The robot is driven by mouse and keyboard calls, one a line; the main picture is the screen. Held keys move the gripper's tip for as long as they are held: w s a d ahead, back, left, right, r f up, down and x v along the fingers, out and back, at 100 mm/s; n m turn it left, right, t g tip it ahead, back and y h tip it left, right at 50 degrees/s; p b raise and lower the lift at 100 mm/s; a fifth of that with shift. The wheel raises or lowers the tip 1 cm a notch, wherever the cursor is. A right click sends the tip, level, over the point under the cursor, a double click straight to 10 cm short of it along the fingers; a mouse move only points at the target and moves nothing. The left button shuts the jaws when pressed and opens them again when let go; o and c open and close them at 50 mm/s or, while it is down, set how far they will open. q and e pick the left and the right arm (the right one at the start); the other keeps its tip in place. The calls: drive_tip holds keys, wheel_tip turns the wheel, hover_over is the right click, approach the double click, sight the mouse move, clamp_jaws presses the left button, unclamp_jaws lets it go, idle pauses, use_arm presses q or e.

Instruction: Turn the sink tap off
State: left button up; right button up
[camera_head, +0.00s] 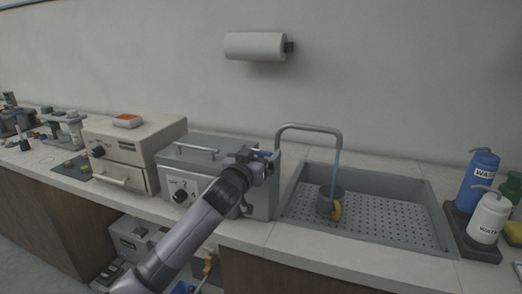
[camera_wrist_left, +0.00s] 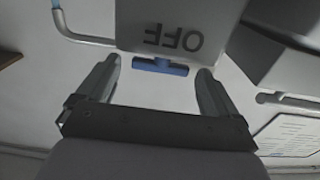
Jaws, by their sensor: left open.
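The sink tap's grey curved spout (camera_head: 308,127) rises at the sink's back left, and a blue stream of water (camera_head: 337,165) runs from it. A blue lever (camera_head: 263,154) shows beside my left gripper (camera_head: 252,157). In the left wrist view the blue lever (camera_wrist_left: 160,66) lies just ahead of and between the open fingers of my left gripper (camera_wrist_left: 160,82). A grey plate marked OFF (camera_wrist_left: 173,38), upside down, is behind it. Contact with the lever cannot be told. My right gripper is not in view.
The grey sink (camera_head: 385,228) holds a dark mug (camera_head: 324,205) with a yellow handle under the stream. A grey machine (camera_head: 185,165) stands below and left of the gripper. Wash bottles (camera_head: 489,218) stand right of the sink. A paper roll (camera_head: 255,46) hangs on the wall.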

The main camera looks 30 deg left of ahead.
use_arm(q)
drive_tip(key=shift+x, duration=1.2)
drive_tip(key=c, duration=1)
